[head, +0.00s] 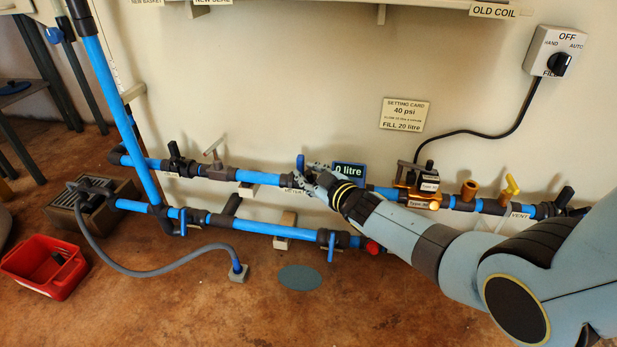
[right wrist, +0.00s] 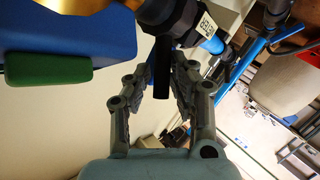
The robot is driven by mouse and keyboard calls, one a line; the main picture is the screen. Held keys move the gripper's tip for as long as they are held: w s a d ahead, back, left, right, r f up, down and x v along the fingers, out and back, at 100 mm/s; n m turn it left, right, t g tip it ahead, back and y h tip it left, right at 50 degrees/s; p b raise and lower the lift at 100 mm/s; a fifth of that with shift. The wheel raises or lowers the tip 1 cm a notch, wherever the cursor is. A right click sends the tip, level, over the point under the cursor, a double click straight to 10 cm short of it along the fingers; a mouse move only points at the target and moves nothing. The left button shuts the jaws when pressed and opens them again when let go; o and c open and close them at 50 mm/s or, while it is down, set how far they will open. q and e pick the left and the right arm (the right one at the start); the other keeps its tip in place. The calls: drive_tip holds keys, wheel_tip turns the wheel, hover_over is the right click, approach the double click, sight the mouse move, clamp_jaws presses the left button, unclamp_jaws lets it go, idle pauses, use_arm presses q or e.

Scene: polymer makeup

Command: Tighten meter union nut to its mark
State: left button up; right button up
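The meter's blue display (head: 348,170) reads "0 litre" on the lower wall's pipe run. My right gripper (head: 312,178) is at the pipe just left of the display and covers much of the joint there. In the right wrist view, a black nut-like fitting (right wrist: 181,18) with a partly readable yellow label sits beside brass-coloured metal (right wrist: 75,10). A black bar (right wrist: 162,75) sticks out from the fitting between the two fingers of my right gripper (right wrist: 164,72). The fingers look open, with small gaps beside the bar. Any mark on the nut cannot be made out. My left gripper is not in view.
A blue handle (head: 300,163) stands close to my right gripper. Brass valves (head: 423,195) are to the right along the pipe. A lower blue pipe (head: 265,227) runs beneath.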

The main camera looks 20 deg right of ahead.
drive_tip(key=o, duration=0.3)
drive_tip(key=shift+s+f, duration=0.1)
drive_tip(key=shift+s+a+f, duration=0.1)
drive_tip(key=shift+s, duration=0.05)
drive_tip(key=shift+s, duration=0.25)
drive_tip(key=v, duration=1.1)
drive_tip(key=shift+s, duration=0.1)
drive_tip(key=shift+c, duration=0.2)
